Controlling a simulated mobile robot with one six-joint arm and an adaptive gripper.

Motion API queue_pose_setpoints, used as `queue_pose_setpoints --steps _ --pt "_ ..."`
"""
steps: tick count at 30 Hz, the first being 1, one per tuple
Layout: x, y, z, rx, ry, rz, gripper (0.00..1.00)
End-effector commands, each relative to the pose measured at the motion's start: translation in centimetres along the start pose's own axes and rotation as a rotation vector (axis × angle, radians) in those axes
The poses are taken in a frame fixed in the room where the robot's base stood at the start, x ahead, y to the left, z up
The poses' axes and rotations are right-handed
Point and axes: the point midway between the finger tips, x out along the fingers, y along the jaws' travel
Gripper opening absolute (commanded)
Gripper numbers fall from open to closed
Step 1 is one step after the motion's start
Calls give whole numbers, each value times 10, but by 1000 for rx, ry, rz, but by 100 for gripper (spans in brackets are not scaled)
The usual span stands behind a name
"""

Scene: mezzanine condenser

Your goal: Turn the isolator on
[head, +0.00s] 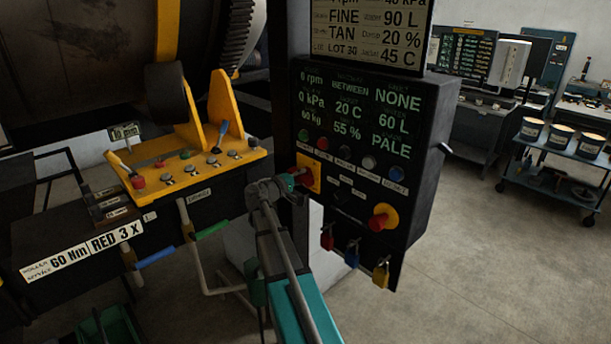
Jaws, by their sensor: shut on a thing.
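The isolator is a red rotary handle on a yellow plate (315,167), low on the left part of the dark control cabinet's front (362,150). My gripper (294,178) is at the handle, coming from the lower left, and is shut on it. The fingers and wrist cover part of the handle, so its exact angle cannot be told. The screen above reads 0 rpm, 0 kPa, 20 C, 55 %, BETWEEN, NONE, 60 L and PALE.
A red emergency button (382,216) on yellow sits right of my gripper. Red, blue and yellow padlocks (352,254) hang below. A yellow lever console (185,168) stands left, with a green handle (212,229) near my arm. The floor at right is clear before a trolley (556,160).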

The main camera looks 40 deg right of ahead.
Motion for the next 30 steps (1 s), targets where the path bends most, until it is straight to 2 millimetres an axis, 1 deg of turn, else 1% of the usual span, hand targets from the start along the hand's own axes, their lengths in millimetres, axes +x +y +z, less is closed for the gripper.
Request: queue_pose_setpoints --steps 1,21,30 --pt "-2 -2 0 -40 3 -5 0" --pt "-4 -3 -1 -667 7 -5 0" --pt "-4 -3 0 -860 8 -4 0"
